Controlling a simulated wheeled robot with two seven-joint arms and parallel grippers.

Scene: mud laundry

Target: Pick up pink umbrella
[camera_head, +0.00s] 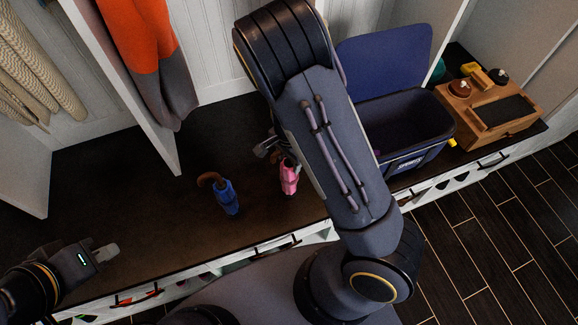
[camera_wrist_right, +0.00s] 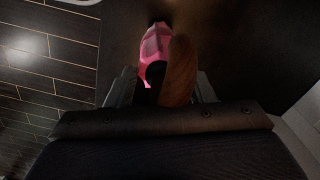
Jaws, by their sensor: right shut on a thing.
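The pink umbrella (camera_head: 289,178) shows in the head view at the middle of the dark bench, just left of my right arm. In the right wrist view, its pink canopy (camera_wrist_right: 156,42) and brown curved handle (camera_wrist_right: 180,72) are between the fingers. My right gripper (camera_head: 272,148) is shut on the umbrella at its handle end. My arm hides part of this grip in the head view. I cannot tell whether the umbrella touches the bench. My left gripper (camera_head: 106,252) is at the lower left, away from the umbrella; its jaw opening is unclear.
A blue umbrella (camera_head: 227,197) with a brown handle lies to the left on the bench (camera_head: 120,185). A dark blue bin (camera_head: 405,125) with a raised lid and a wooden box (camera_head: 490,115) stand at right. An orange and grey garment (camera_head: 150,55) hangs above the bench.

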